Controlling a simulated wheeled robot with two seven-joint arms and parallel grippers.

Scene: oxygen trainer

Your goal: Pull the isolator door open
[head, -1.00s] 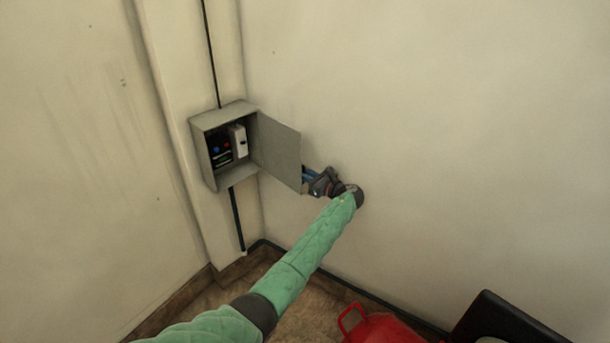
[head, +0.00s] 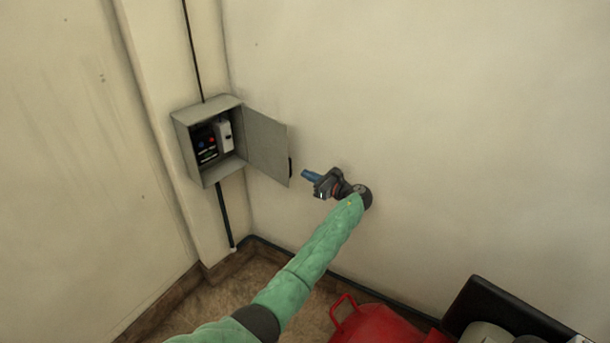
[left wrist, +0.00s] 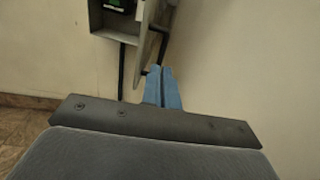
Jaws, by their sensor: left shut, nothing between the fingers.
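The grey isolator box (head: 181,143) is fixed to the wall pillar near the corner. Its door (head: 268,147) stands wide open, swung out to the right, with a dark handle (head: 290,167) at its free edge. Inside the box, red and blue parts and a white block (head: 224,136) show. My left gripper (head: 307,175) is to the right of the door's free edge, apart from it, shut and empty. In the left wrist view its blue fingers (left wrist: 163,88) lie together, with the door (left wrist: 145,40) and handle (left wrist: 162,45) just beyond. My right gripper is not in view.
A red object (head: 372,326) and a black-edged item (head: 510,308) stand at the lower right. The wall right of my left gripper is bare.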

